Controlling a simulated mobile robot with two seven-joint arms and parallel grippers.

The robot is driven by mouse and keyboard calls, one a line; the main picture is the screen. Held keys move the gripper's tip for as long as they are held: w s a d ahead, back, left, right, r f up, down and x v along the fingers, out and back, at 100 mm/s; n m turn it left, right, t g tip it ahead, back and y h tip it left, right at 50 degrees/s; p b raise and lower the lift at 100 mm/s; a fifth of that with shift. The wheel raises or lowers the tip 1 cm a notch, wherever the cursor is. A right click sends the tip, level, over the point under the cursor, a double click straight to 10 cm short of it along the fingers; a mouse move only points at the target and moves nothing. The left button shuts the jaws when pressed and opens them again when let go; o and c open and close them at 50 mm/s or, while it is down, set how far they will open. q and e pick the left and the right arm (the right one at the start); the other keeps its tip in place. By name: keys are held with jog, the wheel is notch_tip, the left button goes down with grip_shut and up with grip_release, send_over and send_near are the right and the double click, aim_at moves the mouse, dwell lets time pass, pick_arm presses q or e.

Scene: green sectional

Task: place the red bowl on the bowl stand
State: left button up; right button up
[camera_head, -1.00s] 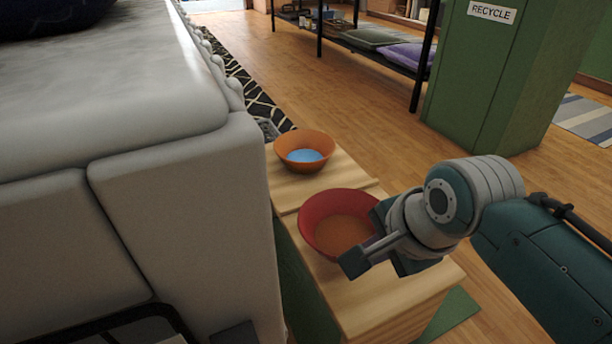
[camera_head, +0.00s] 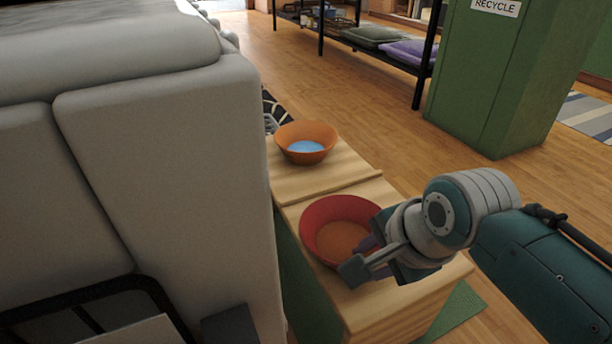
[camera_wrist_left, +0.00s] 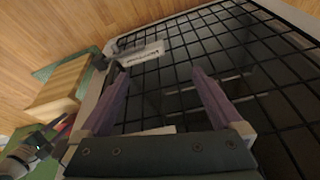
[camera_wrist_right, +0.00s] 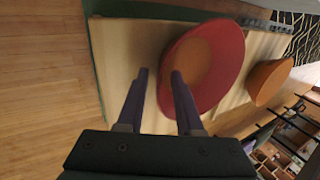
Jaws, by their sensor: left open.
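The red bowl (camera_head: 325,214), brown inside, is over the near section of a light wooden unit (camera_head: 400,300) with green sides, which I take to be the bowl stand. My right gripper (camera_head: 362,258) has its fingers on both sides of the bowl's near right rim and holds it. In the right wrist view the rim of the red bowl (camera_wrist_right: 232,50) lies between the partly closed fingers (camera_wrist_right: 160,76). I cannot tell whether the bowl touches the wood. My left gripper (camera_wrist_left: 160,75) is open and empty, in its own wrist view only.
An orange bowl (camera_head: 318,131) with blue inside sits on the unit's far section. A grey sofa (camera_head: 170,190) stands close on the left. A black wire grid (camera_wrist_left: 260,60) is below my left gripper. A green recycle cabinet (camera_head: 490,90) stands at the back right; wooden floor is clear between.

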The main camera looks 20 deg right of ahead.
jog(key=shift+r, duration=0.4)
jog(key=s+a+r+n+g+p, duration=0.1)
jog(key=s+r+n+p, duration=0.9)
jog(key=s+r+n, duration=0.9)
jog(key=shift+a+g, duration=0.25)
jog(key=shift+g, duration=0.15)
notch_tip(320, 180, up, 90)
jog(key=p, duration=9)
